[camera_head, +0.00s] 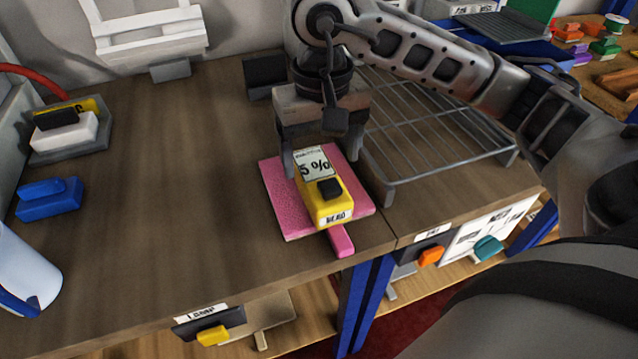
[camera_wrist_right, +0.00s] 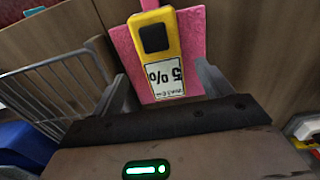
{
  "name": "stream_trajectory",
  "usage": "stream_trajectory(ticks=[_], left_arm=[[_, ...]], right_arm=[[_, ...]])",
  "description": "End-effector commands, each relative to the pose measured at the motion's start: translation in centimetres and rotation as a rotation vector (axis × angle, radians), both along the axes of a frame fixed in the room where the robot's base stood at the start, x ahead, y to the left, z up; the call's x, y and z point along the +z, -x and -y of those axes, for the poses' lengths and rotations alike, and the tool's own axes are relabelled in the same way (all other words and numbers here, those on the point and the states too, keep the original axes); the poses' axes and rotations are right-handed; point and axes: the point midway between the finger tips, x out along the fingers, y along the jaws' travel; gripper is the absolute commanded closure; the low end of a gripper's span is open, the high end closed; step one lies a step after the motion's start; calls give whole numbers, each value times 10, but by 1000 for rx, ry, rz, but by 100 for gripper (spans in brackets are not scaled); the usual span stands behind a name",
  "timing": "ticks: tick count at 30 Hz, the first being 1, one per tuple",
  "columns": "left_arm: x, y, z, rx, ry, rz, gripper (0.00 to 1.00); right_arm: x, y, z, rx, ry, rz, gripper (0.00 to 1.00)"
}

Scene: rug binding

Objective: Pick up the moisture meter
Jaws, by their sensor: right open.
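The yellow moisture meter (camera_head: 331,212) lies on a pink pad (camera_head: 273,190) near the front edge of the table. It has a black square button and a white label reading "5 %". My right gripper (camera_head: 322,168) is open above the far end of the meter, one finger on each side of it. In the right wrist view the meter (camera_wrist_right: 155,45) lies between the two open fingers (camera_wrist_right: 168,90), with no clear contact. My left gripper is not in view.
A wire rack (camera_head: 435,130) stands close on the right of the pad. A blue block (camera_head: 48,200), a grey tray holding a white-and-black item (camera_head: 68,132), and a white cylinder (camera_head: 25,270) are at the left. The wooden table (camera_head: 180,170) between is clear.

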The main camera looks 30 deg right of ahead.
Motion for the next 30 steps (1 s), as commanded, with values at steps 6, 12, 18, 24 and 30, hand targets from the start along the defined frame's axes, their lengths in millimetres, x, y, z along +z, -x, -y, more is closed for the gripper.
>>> stream_trajectory(ticks=[6,12,18,24,30], left_arm=[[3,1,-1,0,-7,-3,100],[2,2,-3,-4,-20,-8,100],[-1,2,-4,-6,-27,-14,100],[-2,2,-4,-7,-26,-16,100],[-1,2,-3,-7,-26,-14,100]], right_arm=[[-18,-1,-1,1,0,-4,22],[-48,-3,-1,0,-2,-3,22],[-55,-4,-1,0,-2,3,22],[-55,-4,-1,0,-1,2,41],[-54,-4,-1,0,-2,4,76]])
